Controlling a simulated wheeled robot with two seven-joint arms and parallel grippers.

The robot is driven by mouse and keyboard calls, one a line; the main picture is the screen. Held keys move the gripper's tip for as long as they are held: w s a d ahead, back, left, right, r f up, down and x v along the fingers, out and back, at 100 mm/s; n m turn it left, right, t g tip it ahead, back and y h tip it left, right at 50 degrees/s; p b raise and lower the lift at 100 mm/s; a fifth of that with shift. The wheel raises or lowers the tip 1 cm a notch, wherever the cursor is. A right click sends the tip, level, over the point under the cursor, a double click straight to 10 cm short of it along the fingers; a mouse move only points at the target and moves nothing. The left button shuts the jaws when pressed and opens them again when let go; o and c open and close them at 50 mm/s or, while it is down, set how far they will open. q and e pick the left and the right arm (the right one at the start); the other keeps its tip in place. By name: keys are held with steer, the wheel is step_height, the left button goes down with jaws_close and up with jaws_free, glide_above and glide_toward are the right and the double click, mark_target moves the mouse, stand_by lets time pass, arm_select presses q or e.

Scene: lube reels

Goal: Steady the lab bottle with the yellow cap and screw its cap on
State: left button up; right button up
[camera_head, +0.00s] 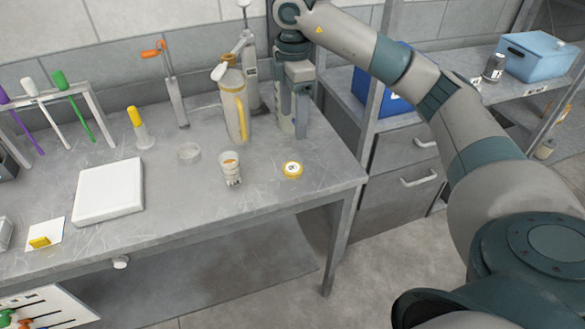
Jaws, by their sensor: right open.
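My right gripper (290,128) is open and points down at the table's back right, behind the disc and right of a beige jug. A pale shape shows between its fingers; I cannot tell what it is. My left gripper is out of view.
A beige jug (235,108) with a yellow handle stands behind the bottle. Bare table surrounds the disc.

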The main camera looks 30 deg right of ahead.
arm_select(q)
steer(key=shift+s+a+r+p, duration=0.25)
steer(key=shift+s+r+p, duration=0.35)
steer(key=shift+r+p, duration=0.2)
arm_select(e)
glide_above(293, 167)
steer(key=f, duration=1)
steer(key=shift+s+a+f, duration=0.1)
steer(key=shift+s+f, duration=0.1)
steer(key=shift+f+p, duration=0.65)
steer(key=shift+p, duration=0.05)
step_height(293, 167, down, 3)
steer(key=shift+w+p, duration=0.1)
steer(key=shift+p, duration=0.55)
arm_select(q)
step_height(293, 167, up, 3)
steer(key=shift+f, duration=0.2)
arm_select(e)
steer(key=shift+f, duration=0.45)
steer(key=shift+c, duration=0.2)
steer(key=c, duration=1.1)
